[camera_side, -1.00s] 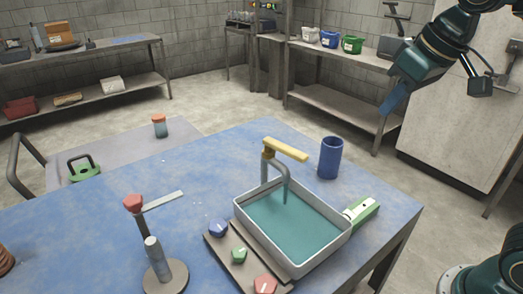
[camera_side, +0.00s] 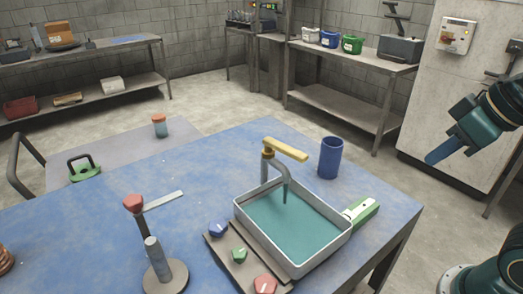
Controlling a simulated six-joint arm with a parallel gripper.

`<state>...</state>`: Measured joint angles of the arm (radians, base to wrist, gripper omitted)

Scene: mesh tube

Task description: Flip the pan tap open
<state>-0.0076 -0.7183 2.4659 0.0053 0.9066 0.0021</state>
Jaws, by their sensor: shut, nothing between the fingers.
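The pan tap is a grey spout with a yellow lever (camera_side: 285,149) on top. It stands at the back left of the pan (camera_side: 345,244), a pale-rimmed rectangular basin of teal liquid on the blue table. The spout (camera_side: 284,184) bends down over the liquid. The lever points to the right and slightly toward the camera. My gripper (camera_side: 428,161) is at the right, beyond the table's edge and well apart from the tap. It shows as a blue tip, its fingers together, with nothing held.
A dark blue cup (camera_side: 330,158) stands just right of the tap. A green and white piece (camera_side: 362,211) sits at the pan's right side. A panel with blue, green and red knobs (camera_side: 239,255) lies at the pan's left. A stand with a red knob (camera_side: 134,203) is further left.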

